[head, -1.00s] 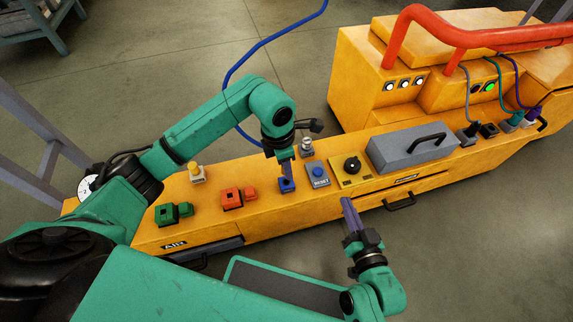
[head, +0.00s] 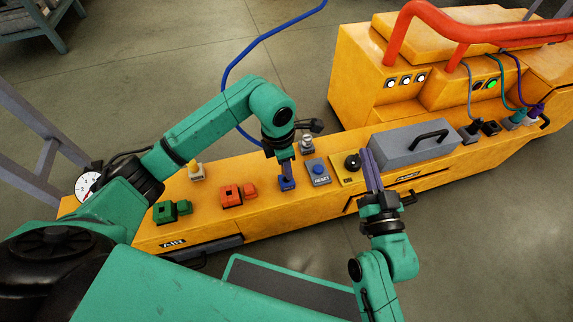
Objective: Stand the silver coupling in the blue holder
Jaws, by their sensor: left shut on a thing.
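The blue holder (head: 287,184) stands on the yellow bench top, near its front edge. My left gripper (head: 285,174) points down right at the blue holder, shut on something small. I take this to be the silver coupling, but the fingers hide it and I cannot tell whether it is in or just above the holder. My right gripper (head: 370,168) is raised in front of the bench, by the black knob and the grey lidded box. Its fingers lie close together, and I cannot tell whether they are fully shut.
A blue reset button box (head: 319,173) stands just right of the holder. A silver-topped fitting (head: 307,143) stands behind it. Orange (head: 232,197) and green (head: 166,213) blocks and a yellow-button box (head: 196,171) are to the left. A grey handled box (head: 410,149) is to the right.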

